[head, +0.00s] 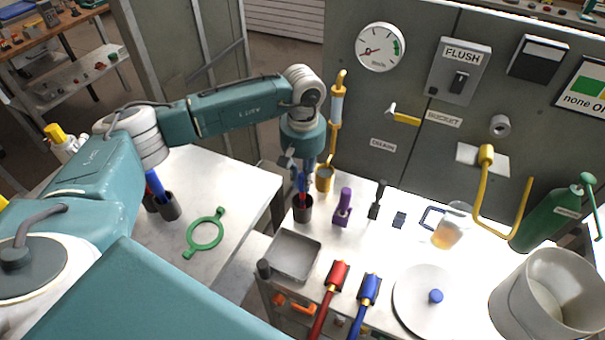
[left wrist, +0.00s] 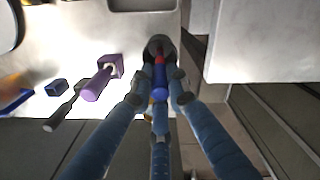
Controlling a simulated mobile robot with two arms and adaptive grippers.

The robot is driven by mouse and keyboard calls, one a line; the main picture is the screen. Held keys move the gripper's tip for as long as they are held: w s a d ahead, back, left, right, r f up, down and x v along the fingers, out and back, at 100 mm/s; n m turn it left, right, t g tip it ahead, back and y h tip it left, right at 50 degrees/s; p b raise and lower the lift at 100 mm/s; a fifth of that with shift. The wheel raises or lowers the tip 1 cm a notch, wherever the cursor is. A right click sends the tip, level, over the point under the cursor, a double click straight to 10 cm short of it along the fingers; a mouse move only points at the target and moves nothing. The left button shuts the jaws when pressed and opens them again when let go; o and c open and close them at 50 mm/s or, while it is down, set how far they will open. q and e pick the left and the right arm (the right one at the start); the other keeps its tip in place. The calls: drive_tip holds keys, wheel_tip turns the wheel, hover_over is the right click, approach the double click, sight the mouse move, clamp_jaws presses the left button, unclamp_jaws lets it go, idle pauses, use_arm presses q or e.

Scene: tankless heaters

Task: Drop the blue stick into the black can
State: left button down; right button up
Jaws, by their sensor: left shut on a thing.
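The black can (head: 303,209) stands upright near the left end of the right-hand white worktop, below my left gripper (head: 303,176). In the left wrist view the can (left wrist: 159,45) shows beyond the fingertips. My left gripper (left wrist: 160,77) is shut on the blue stick (left wrist: 160,94), which points at the can mouth. A red piece (left wrist: 160,66) shows between the blue stick and the can; I cannot tell whether it is a separate stick. How far the blue stick is inside the can is unclear. My right gripper is out of view.
A purple-handled tool (head: 342,207) stands right of the can, and a grey tray (head: 292,256) lies in front. Yellow piping (head: 336,110) rises close behind. Another dark can (head: 168,206) and a green ring (head: 205,234) are on the left table, across a gap.

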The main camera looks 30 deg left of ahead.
use_arm(q)
drive_tip(key=shift+f, duration=0.65)
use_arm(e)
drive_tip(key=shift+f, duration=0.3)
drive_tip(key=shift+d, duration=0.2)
use_arm(q)
drive_tip(key=c, duration=1.6)
unclamp_jaws()
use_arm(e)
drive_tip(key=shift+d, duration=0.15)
use_arm(q)
drive_tip(key=shift+f+b, duration=0.1)
drive_tip(key=shift+b, duration=0.4)
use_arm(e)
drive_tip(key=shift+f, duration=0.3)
